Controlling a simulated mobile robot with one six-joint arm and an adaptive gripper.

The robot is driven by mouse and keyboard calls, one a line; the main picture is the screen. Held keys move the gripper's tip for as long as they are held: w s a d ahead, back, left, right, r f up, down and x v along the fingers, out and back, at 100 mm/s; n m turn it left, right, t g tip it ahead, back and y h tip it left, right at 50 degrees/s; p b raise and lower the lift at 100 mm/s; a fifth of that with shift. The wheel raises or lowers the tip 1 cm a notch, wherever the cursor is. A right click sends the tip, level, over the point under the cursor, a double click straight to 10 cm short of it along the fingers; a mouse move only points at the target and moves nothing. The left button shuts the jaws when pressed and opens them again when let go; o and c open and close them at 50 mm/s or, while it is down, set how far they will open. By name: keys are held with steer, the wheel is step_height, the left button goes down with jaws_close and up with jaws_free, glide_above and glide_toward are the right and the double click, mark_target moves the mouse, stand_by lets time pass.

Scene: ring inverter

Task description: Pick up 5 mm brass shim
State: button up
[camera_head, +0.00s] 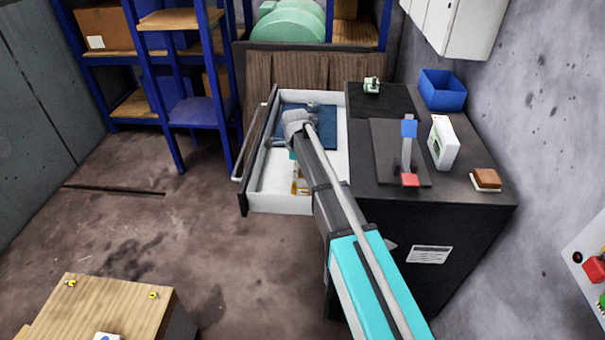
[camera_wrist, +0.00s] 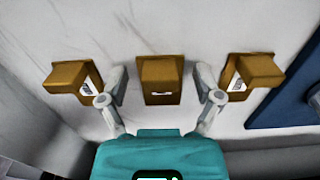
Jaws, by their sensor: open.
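Three brass blocks with small labels lie in a row in the open white drawer (camera_head: 280,204). In the wrist view they are the left block (camera_wrist: 66,77), the middle block (camera_wrist: 161,80) and the right block (camera_wrist: 255,72). The labels are too small to read, so I cannot tell which is the 5 mm shim. My gripper (camera_wrist: 162,78) is open and empty, its fingers spread to either side of the middle block. Contact with the blocks cannot be told. In the head view my arm partly hides the brass pieces (camera_head: 300,186).
A blue mat (camera_wrist: 292,105) lies in the drawer right of the blocks. The drawer's walls enclose the space. The dark cabinet top (camera_head: 455,186) beside it carries a blue bin (camera_head: 442,90), a lever device (camera_head: 407,152) and a white meter (camera_head: 442,143). Floor left of the drawer is clear.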

stand_by(0.3)
jaws_close()
stand_by(0.3)
